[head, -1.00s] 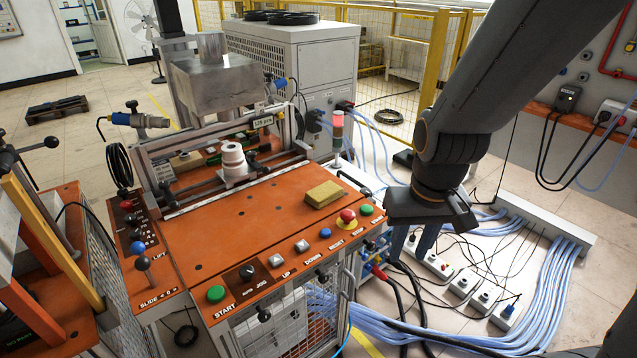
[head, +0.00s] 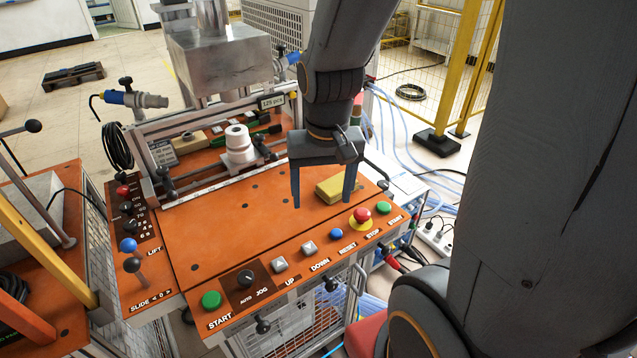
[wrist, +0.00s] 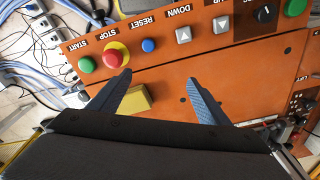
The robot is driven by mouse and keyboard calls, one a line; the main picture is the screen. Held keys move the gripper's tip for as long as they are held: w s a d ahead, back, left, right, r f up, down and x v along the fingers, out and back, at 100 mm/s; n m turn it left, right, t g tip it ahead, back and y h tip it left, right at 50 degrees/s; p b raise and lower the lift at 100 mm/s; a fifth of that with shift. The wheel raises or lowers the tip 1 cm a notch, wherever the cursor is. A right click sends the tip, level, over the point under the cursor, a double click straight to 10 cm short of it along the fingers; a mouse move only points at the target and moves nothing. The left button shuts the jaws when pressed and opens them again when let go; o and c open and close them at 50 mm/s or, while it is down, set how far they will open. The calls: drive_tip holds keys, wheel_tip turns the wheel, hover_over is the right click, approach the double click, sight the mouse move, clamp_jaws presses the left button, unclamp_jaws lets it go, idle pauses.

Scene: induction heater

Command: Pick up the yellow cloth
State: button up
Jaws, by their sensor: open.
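The yellow cloth (head: 331,190) is a small folded block lying on the orange machine top, behind the red stop button. My gripper (head: 322,203) is open and empty, with its fingers pointing down above the orange top at the cloth. In the head view one finger is left of the cloth and the other overlaps its right part. In the wrist view the cloth (wrist: 136,100) shows between the fingers, close to the left one, which hides part of it. My gripper also shows there (wrist: 158,76). I cannot tell the exact height of the fingertips above the top.
A row of controls lines the front edge: green start button (head: 211,299), red stop button (head: 361,215), another green button (head: 383,208). A white spool-like part (head: 238,143) and a metal press block (head: 218,52) stand behind. The orange top (head: 230,215) left of the cloth is clear.

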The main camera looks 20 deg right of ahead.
sight(339, 183)
drive_tip(key=w+d+m, duration=0.2)
drive_tip(key=m, duration=0.2)
drive_tip(key=w+d+r+m, duration=0.1)
drive_tip(key=w+d+m, duration=0.2)
drive_tip(key=m, duration=0.1)
drive_tip(key=w+d+r+m+g, duration=0.1)
drive_tip(key=w+d+m, duration=0.2)
drive_tip(key=shift+d+m+b, duration=0.15)
drive_tip(key=shift+m+b, duration=0.2)
drive_tip(key=shift+m, duration=0.05)
drive_tip(key=shift+w+d+f, duration=0.15)
drive_tip(key=shift+f, duration=0.35)
drive_tip(key=shift+w+f+p, duration=0.2)
drive_tip(key=shift+f+p, duration=0.4)
drive_tip(key=shift+f, duration=1.1)
drive_tip(key=shift+w+f+p, duration=0.15)
drive_tip(key=shift+f+p, duration=0.45)
drive_tip(key=shift+f, duration=1.1)
drive_tip(key=shift+c, duration=0.4)
drive_tip(key=c, duration=1.1)
